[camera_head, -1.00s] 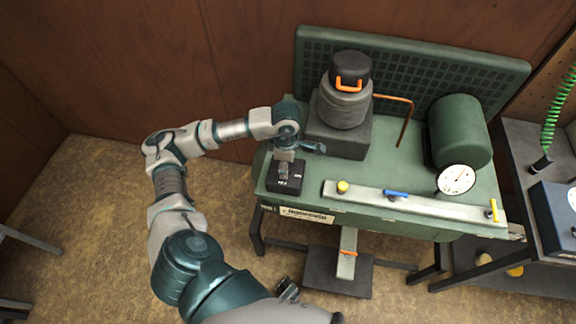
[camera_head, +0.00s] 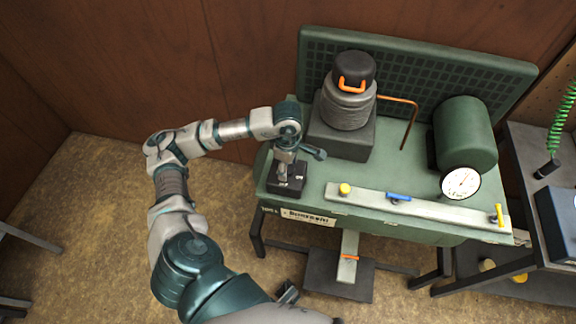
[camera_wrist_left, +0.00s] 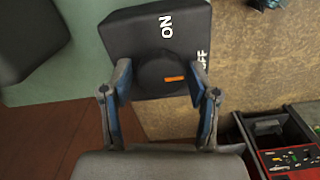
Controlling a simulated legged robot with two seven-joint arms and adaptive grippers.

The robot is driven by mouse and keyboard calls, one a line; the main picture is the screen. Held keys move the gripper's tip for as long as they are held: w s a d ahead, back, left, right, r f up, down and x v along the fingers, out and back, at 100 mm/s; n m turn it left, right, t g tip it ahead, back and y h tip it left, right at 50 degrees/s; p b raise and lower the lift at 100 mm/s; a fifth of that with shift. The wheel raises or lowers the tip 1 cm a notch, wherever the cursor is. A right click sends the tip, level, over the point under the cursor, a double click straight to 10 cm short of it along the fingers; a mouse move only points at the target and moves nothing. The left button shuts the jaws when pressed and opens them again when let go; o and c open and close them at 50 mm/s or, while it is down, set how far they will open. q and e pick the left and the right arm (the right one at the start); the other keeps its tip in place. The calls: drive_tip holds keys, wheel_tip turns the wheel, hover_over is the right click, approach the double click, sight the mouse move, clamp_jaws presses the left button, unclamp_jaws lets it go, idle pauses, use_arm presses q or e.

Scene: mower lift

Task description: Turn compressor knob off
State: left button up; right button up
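The compressor knob (camera_wrist_left: 160,72) is a round black dial with an orange mark, on a black box (camera_wrist_left: 150,22) lettered ON and OFF. In the left wrist view the mark lies on the knob's right side, towards the OFF lettering. My left gripper (camera_wrist_left: 161,82) is open, one finger on each side of the knob, with small gaps showing. In the head view the left gripper (camera_head: 285,176) points down over the box (camera_head: 291,189) at the left end of the green compressor bench (camera_head: 300,212); the knob is hidden there.
A grey cylinder with an orange handle (camera_head: 346,95) stands behind the box. A rail (camera_head: 430,207) with yellow and blue valves, a gauge (camera_head: 461,184) and a green tank (camera_head: 465,130) lie to the right. Open floor is at left.

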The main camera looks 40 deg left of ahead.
use_arm(q)
drive_tip(key=shift+o, duration=0.2)
drive_tip(key=shift+a, duration=0.1)
wheel_tip(320, 180, up, 12)
drive_tip(key=shift+f, duration=0.15)
drive_tip(key=shift+w, duration=0.1)
idle(0.8)
